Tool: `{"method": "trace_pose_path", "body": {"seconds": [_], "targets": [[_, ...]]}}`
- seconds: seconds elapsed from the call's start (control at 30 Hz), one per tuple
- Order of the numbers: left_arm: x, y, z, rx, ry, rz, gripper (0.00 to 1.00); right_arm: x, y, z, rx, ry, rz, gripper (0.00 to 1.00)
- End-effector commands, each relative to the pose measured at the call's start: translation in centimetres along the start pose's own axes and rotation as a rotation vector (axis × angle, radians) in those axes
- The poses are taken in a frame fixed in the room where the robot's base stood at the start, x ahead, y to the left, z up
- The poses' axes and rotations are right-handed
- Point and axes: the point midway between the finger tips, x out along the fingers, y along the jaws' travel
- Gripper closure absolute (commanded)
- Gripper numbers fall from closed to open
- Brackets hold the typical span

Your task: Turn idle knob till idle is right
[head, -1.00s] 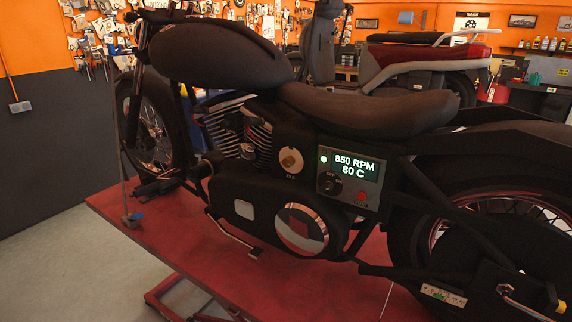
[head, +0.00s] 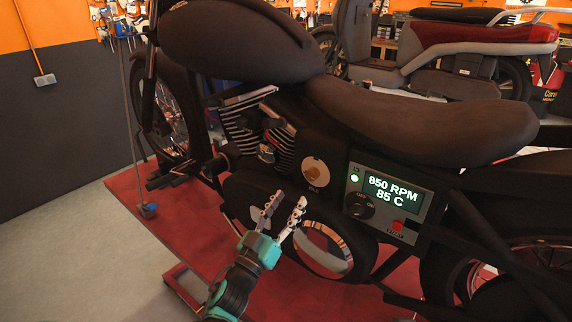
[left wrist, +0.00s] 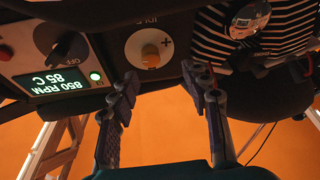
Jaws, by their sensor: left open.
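The brass idle knob (head: 313,172) sits on a round pale plate on the motorcycle's side. It also shows in the left wrist view (left wrist: 150,55), on a plate marked IDLE with a plus sign. The display (head: 393,191) right of it reads 850 RPM and 85 C, with a green light lit. My left gripper (head: 283,207) is open and empty, below and left of the knob in the head view. In the left wrist view its two fingers (left wrist: 162,90) stand apart, with the knob beyond the gap between their tips. My right gripper is not in view.
A black OFF/ON switch (head: 359,206) and a red button (head: 397,225) sit on the display panel. The round chrome cover (head: 335,262) is just behind my left gripper. The motorcycle stands on a red lift (head: 122,198). Grey floor lies clear at left.

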Motion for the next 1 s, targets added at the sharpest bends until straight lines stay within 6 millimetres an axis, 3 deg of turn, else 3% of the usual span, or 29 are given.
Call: {"method": "trace_pose_path", "body": {"seconds": [0.17, 0.6, 0.97, 1.0], "targets": [[0.7, 1.6, 0.3, -0.018, 0.017, 0.071, 0.53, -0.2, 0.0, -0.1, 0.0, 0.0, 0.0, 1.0], [7.0, 2.0, 0.2, -0.018, 0.017, 0.069, 0.53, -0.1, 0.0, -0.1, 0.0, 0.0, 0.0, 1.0], [7.8, 2.0, 0.1, -0.018, 0.016, 0.068, 0.53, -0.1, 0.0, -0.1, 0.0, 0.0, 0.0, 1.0], [7.8, 2.0, 0.1, -0.018, 0.016, 0.068, 0.58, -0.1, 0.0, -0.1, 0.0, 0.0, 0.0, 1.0]]}}
